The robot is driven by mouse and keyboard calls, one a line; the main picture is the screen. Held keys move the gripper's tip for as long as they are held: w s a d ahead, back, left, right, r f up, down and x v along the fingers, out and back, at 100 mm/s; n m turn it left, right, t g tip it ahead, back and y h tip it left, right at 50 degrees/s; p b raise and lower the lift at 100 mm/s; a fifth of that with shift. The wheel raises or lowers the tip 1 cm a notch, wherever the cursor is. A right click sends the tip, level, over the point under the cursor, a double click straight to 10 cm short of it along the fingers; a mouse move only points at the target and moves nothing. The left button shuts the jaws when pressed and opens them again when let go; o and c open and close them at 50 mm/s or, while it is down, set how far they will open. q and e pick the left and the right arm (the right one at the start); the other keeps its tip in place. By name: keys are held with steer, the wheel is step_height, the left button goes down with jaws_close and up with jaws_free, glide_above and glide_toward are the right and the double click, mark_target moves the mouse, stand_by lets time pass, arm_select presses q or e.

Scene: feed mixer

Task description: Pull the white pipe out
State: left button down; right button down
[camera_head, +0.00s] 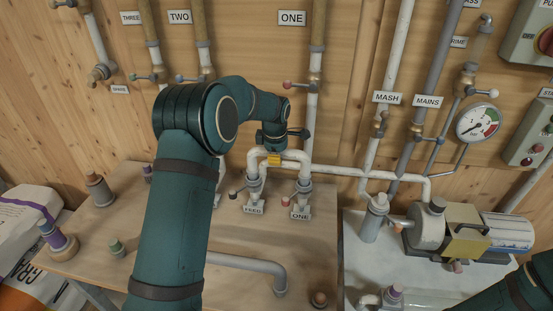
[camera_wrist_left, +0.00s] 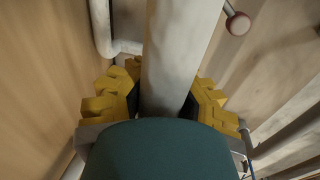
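The white pipe (camera_head: 297,156) is an upside-down U. Its two legs stand in the fittings labelled FEED (camera_head: 254,188) and ONE (camera_head: 303,190) on the wooden bench. My left gripper (camera_head: 273,160) is at the pipe's top bar, coming from above; a yellow finger shows in front of the bar. In the left wrist view the white pipe (camera_wrist_left: 171,60) runs between the yellow fingers, and the left gripper (camera_wrist_left: 166,100) has its dark pads against both sides. It appears shut on the pipe. My right gripper is out of view; only part of my right arm shows at the lower right.
A valve with a red knob (camera_head: 287,84) is on the wall pipe behind. Handles stick out beside FEED (camera_head: 233,195) and ONE (camera_head: 286,200). A pump (camera_head: 427,225) stands on the right table. A grey pipe (camera_head: 250,264) lies on the bench's front part.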

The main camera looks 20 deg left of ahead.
arm_select(q)
steer(key=shift+r, duration=0.2)
steer(key=shift+r+p, duration=1.65)
steer(key=shift+r, duration=0.8)
